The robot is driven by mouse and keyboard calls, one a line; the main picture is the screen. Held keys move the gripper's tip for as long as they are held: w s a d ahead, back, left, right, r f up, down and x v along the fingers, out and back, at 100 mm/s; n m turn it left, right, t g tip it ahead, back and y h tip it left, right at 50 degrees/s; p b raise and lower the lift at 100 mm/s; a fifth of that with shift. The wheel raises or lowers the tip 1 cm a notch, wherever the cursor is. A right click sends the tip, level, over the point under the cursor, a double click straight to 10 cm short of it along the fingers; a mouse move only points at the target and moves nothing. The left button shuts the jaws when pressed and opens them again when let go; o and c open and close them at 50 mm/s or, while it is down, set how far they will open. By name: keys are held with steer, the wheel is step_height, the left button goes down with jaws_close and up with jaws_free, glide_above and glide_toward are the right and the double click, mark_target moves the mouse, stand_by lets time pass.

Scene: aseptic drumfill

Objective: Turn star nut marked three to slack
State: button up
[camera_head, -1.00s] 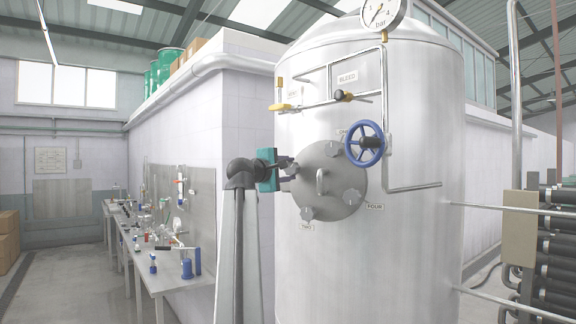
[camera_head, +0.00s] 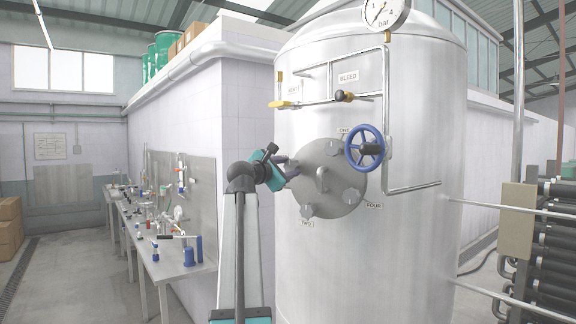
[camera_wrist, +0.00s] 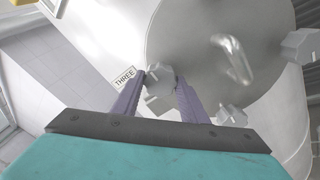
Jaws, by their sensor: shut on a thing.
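The round grey cover (camera_head: 320,155) sits on the front of the steel tank. In the wrist view, the star nut marked three (camera_wrist: 159,80) is at the cover's edge, beside a tag reading THREE (camera_wrist: 124,77). My gripper (camera_wrist: 160,84) is shut on this nut, one finger on each side. In the head view, my gripper (camera_head: 291,169) is at the cover's left edge, tilted, and hides nut three and its tag. Other star nuts, by the FOUR tag (camera_head: 374,205) and the TWO tag (camera_head: 307,223), stand apart from my gripper.
A curved handle (camera_wrist: 233,58) stands out from the cover near my gripper. A blue handwheel (camera_head: 365,148) juts out at the cover's upper right. Bleed piping (camera_head: 330,99) runs above. A bench (camera_head: 176,268) with small parts stands left; the floor beside it is clear.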

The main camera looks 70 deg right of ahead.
stand_by(0.4)
steer(key=o, duration=1)
steer(key=shift+o, duration=0.2)
steer(key=w+a+b, duration=0.2)
steer(key=a+b, duration=0.3)
steer(key=a, duration=0.8)
steer(key=shift+a, duration=0.35)
steer(key=shift+w, duration=0.2)
